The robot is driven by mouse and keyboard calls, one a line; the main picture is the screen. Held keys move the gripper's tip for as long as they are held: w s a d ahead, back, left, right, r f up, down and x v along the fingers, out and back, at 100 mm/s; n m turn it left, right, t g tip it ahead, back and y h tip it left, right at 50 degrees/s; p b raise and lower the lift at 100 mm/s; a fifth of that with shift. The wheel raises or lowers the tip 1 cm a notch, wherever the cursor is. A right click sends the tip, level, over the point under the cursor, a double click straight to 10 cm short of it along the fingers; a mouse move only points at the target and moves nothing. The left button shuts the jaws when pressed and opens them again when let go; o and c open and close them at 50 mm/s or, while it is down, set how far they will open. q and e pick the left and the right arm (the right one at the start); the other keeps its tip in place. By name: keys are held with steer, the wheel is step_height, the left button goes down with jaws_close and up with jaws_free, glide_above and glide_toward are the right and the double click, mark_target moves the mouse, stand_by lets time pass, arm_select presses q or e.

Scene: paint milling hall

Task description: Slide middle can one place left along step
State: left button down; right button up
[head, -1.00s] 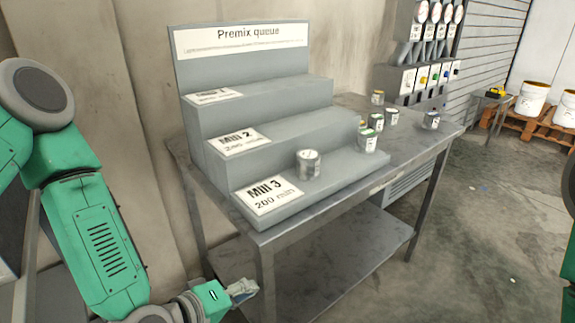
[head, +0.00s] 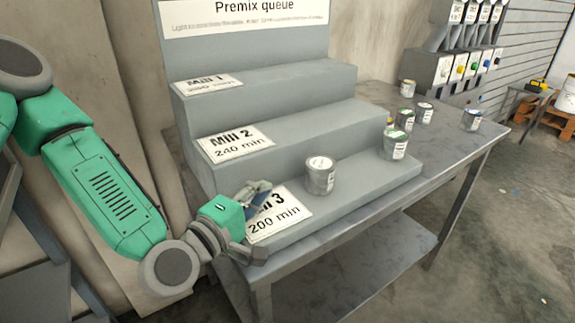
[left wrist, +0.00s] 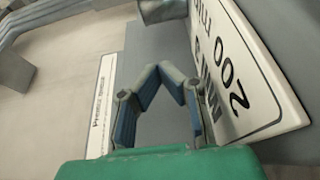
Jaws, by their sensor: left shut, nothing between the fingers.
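The lowest step (head: 345,205) of the grey stepped stand holds a grey can with a whitish lid (head: 321,175) near its middle. A green-lidded can (head: 396,146) stands further right on that step. Which one counts as the middle can is unclear. My left gripper (head: 258,192) is shut and empty, in front of the Mill 3 label (head: 278,214) at the step's left end, left of the grey can and apart from it. In the left wrist view the fingertips (left wrist: 162,70) meet beside the large label (left wrist: 235,65); a grey rounded thing, probably a can, is cut off at the top.
The upper steps carry labels Mill 2 (head: 234,143) and Mill 1 (head: 208,83) and look free of cans. Several small cans stand on the metal table (head: 440,140) to the right, one of them dark-bodied (head: 472,119). Dispensers (head: 465,62) stand behind.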

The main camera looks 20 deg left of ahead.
mark_target(320, 175)
arm_select(q)
steer(key=x, duration=0.4)
steer(key=d+x, duration=0.1)
steer(key=x, duration=0.3)
steer(key=shift+d+r, duration=0.1)
steer(key=shift+d, duration=0.15)
steer(key=shift+w+a, duration=0.3)
steer(key=shift+w, duration=0.3)
steer(key=shift+d, duration=1.25)
steer(key=shift+a, duration=0.1)
steer(key=shift+a, duration=0.15)
